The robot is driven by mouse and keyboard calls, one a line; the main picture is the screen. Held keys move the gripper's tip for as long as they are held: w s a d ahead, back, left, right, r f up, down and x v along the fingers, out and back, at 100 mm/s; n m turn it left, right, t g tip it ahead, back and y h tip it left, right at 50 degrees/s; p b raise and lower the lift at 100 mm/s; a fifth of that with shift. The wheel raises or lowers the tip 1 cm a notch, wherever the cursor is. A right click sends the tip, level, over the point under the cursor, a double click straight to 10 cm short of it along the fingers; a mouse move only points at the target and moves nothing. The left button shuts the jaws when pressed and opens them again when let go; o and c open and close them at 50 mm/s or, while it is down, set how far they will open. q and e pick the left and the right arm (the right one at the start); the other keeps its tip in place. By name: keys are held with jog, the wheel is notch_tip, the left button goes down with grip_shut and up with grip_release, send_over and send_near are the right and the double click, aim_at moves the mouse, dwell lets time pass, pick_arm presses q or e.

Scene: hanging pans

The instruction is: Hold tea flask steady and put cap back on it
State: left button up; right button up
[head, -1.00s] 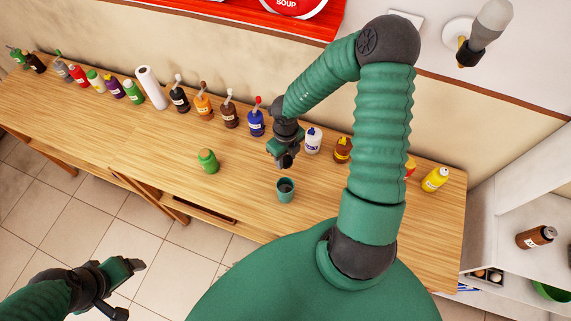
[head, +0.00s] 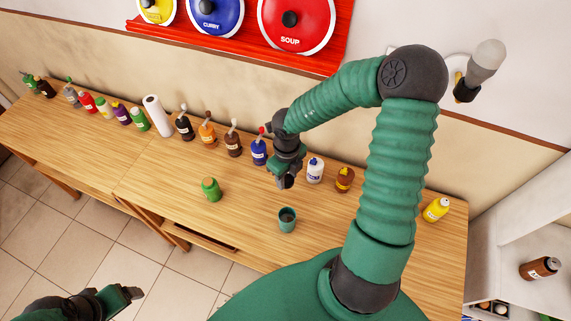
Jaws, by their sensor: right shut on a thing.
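A small teal, open-topped container (head: 287,222) stands upright on the wooden table; it looks like the uncapped tea flask. My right gripper (head: 286,181) points down above and behind it, apart from it. It is shut on a small dark thing, possibly the cap, mostly hidden by the fingers. A green bottle (head: 211,190) with a green top stands to the left on the table. My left gripper (head: 125,294) is at the lower left, over the floor and away from the table; its finger gap is not clear.
Several sauce bottles and a paper towel roll (head: 157,115) line the back of the table (head: 150,180). A white bottle (head: 315,170) and a brown one (head: 345,180) stand right of my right gripper. A yellow bottle (head: 436,209) is at the right end. Front table space is clear.

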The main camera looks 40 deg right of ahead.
pick_arm(q)
jog(key=s+b+x, duration=0.2)
jog(key=b+x, duration=0.7)
jog(key=shift+f+b, duration=0.3)
jog(key=shift+f, duration=0.25)
pick_arm(e)
jog(key=w+a+f+n, duration=0.2)
jog(key=a+n, duration=0.4)
jog(key=n, duration=1.1)
jog(key=w+a+f+n, duration=0.2)
jog(key=a+n, duration=0.4)
jog(key=n, duration=1.2)
jog(key=shift+a+f, duration=0.2)
jog(key=shift+a, duration=0.15)
pick_arm(q)
jog(key=shift+c, duration=0.4)
